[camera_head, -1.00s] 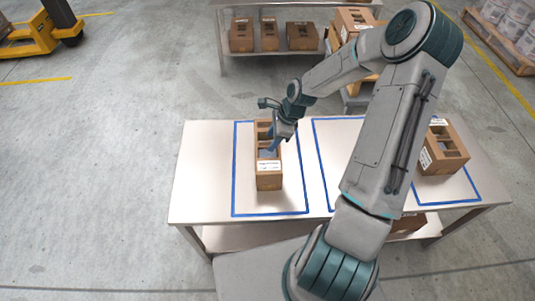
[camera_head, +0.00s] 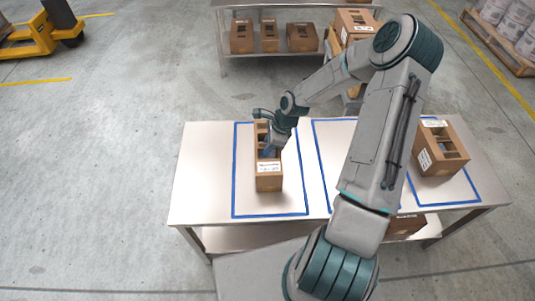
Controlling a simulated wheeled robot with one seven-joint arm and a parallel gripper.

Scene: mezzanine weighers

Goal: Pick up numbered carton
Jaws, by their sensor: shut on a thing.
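A brown carton (camera_head: 268,182) with a white label on its near side stands upright inside the left blue-taped rectangle on the table (camera_head: 200,190). My gripper (camera_head: 267,150) points down into the carton's open top and is shut on it; the fingertips are mostly hidden by the carton and the wrist. Another brown carton (camera_head: 440,160) with white labels stands in the right taped rectangle. The number on either label is too small to read.
My arm crosses above the middle taped rectangle and hides much of it. A shelf at the back (camera_head: 272,62) holds several cartons, with more cartons (camera_head: 356,22) stacked beside it. A yellow pallet truck (camera_head: 30,38) stands at the far left.

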